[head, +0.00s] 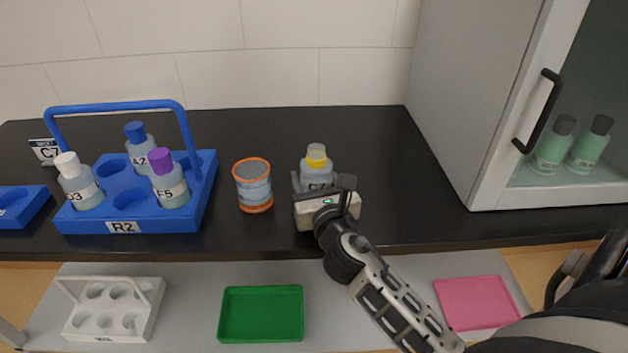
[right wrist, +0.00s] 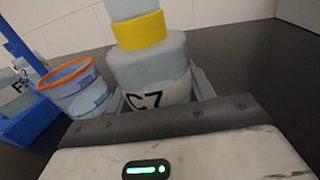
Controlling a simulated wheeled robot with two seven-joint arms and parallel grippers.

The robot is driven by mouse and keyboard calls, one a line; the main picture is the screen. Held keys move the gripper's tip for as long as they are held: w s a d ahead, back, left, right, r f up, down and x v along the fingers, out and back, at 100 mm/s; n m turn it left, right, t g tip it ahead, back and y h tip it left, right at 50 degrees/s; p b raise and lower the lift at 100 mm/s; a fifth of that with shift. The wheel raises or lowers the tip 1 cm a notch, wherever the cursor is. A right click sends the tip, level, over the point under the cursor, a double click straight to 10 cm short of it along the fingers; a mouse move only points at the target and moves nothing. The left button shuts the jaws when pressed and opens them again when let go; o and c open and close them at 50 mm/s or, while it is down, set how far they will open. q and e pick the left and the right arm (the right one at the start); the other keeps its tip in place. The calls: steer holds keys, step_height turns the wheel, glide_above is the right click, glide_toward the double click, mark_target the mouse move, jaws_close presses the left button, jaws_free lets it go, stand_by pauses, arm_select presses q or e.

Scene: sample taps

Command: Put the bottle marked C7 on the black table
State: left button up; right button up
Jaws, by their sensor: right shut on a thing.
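The bottle marked C7 (head: 318,172) has a grey-blue body and a yellow cap. It is upright at the black table (head: 400,185), right of the orange-rimmed tub. My right gripper (head: 312,187) is shut on it, with fingers around its lower body. In the right wrist view the C7 bottle (right wrist: 158,72) shows its yellow band and its label, partly hidden by the gripper. I cannot tell whether its base touches the table. My left gripper is not in view.
A blue carrier (head: 190,215) marked R2 holds bottles with white, blue and purple caps. An orange-rimmed tub (head: 254,188) stands between it and the bottle. A cabinet (head: 490,110) stands at right. White rack (head: 150,325), green tray (head: 260,335) and pink tray (head: 480,303) sit lower in front.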

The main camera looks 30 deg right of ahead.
steer(key=shift+f, duration=0.2)
steer(key=o, duration=1.1)
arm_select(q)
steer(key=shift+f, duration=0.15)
arm_select(e)
steer(key=shift+o, duration=0.2)
steer(key=shift+r, duration=0.2)
steer(key=shift+s+a, duration=0.1)
steer(key=shift+s, duration=0.2)
steer(key=b+v, duration=0.1)
steer(key=v, duration=0.9)
steer(key=shift+s+a+f+b, duration=0.1)
steer(key=shift+s+b, duration=0.2)
steer(key=shift+b, duration=0.05)
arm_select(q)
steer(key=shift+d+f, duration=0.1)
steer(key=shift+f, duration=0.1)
arm_select(e)
steer(key=shift+s+a, duration=0.1)
steer(key=shift+s, duration=0.3)
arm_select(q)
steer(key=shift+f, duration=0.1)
